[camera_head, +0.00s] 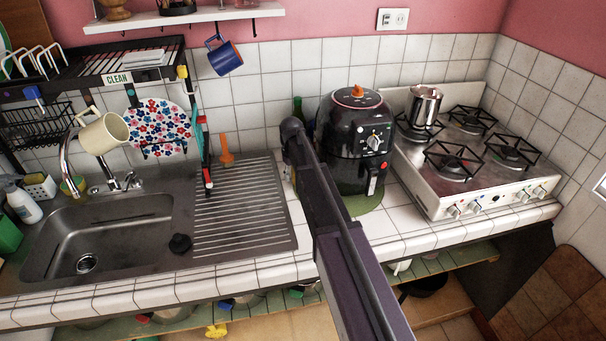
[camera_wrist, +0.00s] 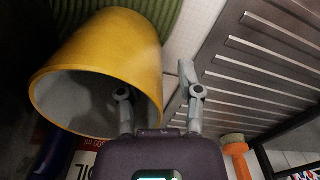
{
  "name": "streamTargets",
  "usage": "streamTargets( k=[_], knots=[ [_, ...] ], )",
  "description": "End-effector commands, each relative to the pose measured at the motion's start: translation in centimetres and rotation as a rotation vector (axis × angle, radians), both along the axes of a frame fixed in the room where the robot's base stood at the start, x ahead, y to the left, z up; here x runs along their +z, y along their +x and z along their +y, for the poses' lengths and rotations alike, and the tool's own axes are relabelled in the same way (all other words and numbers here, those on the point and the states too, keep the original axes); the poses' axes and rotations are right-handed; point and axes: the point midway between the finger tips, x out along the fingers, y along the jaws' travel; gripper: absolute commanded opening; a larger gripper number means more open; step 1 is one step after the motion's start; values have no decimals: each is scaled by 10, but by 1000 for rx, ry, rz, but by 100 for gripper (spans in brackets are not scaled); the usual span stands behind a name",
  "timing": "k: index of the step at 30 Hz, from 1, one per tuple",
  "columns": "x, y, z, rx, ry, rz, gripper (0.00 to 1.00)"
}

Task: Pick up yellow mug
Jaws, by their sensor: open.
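The yellow mug (camera_wrist: 110,40) fills the upper left of the wrist view, with its open mouth toward the camera. My gripper (camera_wrist: 155,80) is open. Its left finger overlaps the mug's mouth, and its right finger is out to the right of the mug. The mug's right wall shows between the two fingers. I cannot tell whether either finger touches it. No handle is visible. In the head view my arm covers the counter there, and neither the yellow mug nor my gripper can be made out.
The ribbed drainboard (camera_head: 243,215) adjoins the sink (camera_head: 125,235). A black air fryer (camera_head: 357,140) stands right of my arm, before the stove (camera_head: 450,165). An orange-handled item (camera_wrist: 237,158) is at the lower right in the wrist view. A cream mug (camera_head: 103,133) hangs by the rack.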

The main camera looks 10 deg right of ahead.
Motion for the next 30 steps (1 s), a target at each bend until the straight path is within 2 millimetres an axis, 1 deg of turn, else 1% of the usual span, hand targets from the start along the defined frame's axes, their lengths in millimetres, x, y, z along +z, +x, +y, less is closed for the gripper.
streamTargets(
  k=[8,11,12,13,30],
  knots=[
    [0,0,0,0,0,0,47],
    [0,0,0,0,0,0,20],
    [0,0,0,0,0,0,8],
    [0,0,0,0,0,0,0],
    [2,0,0,0,0,0,0]
  ],
)
